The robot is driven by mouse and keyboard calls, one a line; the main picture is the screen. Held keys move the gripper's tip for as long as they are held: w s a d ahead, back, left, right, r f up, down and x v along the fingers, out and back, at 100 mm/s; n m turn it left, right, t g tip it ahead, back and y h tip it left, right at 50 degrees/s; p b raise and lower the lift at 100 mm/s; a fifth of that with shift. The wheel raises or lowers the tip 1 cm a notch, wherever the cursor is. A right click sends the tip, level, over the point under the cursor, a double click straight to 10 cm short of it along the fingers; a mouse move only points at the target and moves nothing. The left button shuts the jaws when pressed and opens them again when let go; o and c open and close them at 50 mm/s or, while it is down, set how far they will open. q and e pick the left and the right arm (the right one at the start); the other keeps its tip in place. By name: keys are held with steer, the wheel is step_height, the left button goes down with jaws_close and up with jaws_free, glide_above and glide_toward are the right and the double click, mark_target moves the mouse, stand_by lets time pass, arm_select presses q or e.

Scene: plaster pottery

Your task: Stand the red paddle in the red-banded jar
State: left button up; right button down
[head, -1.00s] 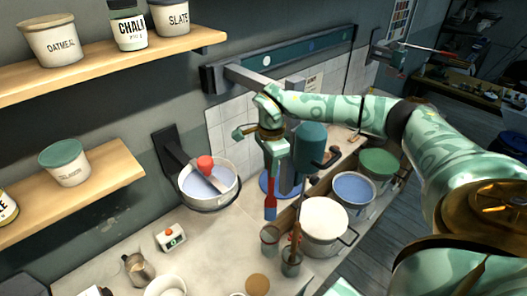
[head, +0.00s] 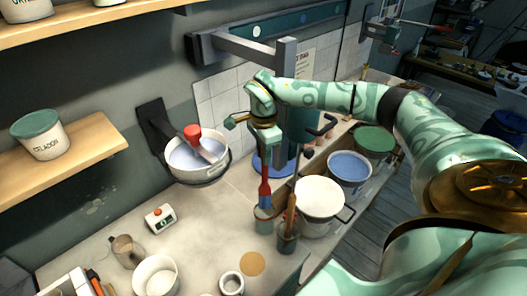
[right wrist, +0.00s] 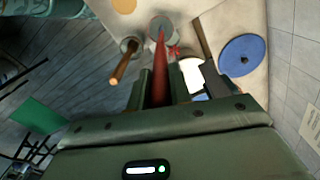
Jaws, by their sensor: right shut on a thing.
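My right gripper (head: 267,148) is shut on the red paddle (head: 264,187), holding it upright by its upper handle. The paddle has a red shaft and a blue-grey lower end. That end is at the mouth of a small grey jar (head: 264,225); I cannot tell how deep it reaches. In the right wrist view the red paddle (right wrist: 160,75) points at a jar (right wrist: 161,27). A second jar (head: 287,244), with a brown-handled tool (head: 291,210) in it, stands just to the right. The red bands are too small to make out. My left gripper is out of view.
A white lidded pot (head: 319,199) stands close right of the jars, with a blue-topped pot (head: 349,168) and a green-topped pot (head: 375,139) beyond.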

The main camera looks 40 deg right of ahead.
steer(key=shift+f+b, duration=1.75)
steer(key=shift+f, duration=1.95)
steer(key=c, duration=1.2)
jaws_free()
steer(key=shift+r, duration=0.1)
step_height(320, 180, up, 16)
steer(key=shift+r+b, duration=0.1)
steer(key=shift+b, duration=0.2)
